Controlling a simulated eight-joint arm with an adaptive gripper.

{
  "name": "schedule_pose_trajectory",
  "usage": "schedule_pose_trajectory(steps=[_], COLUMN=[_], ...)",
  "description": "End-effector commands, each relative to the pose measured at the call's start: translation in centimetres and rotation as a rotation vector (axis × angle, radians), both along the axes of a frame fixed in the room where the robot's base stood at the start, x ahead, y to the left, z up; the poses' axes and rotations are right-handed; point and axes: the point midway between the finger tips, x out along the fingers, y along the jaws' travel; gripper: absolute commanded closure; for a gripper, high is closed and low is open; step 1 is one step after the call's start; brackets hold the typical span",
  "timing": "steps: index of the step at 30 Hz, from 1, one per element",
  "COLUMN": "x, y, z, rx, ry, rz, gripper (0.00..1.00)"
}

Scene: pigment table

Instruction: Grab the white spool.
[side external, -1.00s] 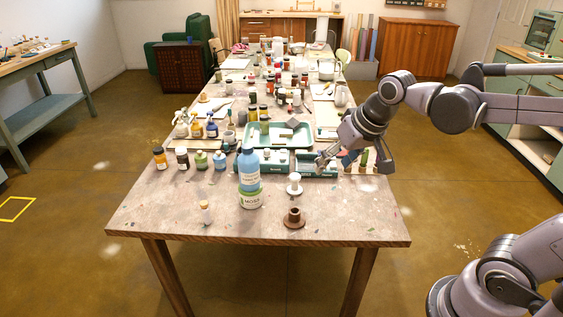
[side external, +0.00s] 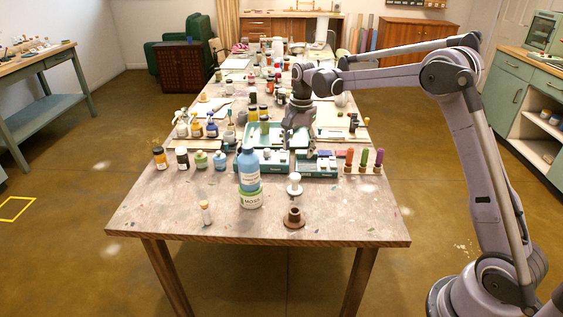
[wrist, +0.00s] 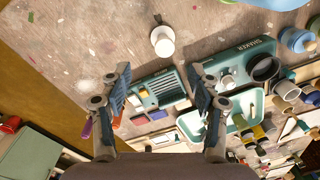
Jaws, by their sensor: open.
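The white spool (side external: 294,184) stands upright on the table, just right of the blue bottle and in front of the teal boxes. In the wrist view the white spool (wrist: 162,42) shows at the top middle, beyond my fingertips and clear of them. My gripper (side external: 300,150) points down above the teal boxes, behind the spool in the side view. In the wrist view my gripper (wrist: 160,75) has its two fingers wide apart, with nothing held between them.
A brown spool (side external: 294,217) stands in front. Teal boxes (side external: 318,172) lie behind, with colored sticks (side external: 364,159) to the right. The table's right front is clear.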

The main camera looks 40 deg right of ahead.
Motion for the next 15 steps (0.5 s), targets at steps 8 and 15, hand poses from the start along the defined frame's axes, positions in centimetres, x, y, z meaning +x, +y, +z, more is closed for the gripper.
schedule_pose_trajectory(steps=[8, 15], x=[1.5, 1.5], y=[-1.3, -1.3], z=[-3.1, -6.2], rx=[0.013, 0.013], ry=[0.05, 0.052], rz=[-0.112, -0.117], gripper=[0.38, 0.38])
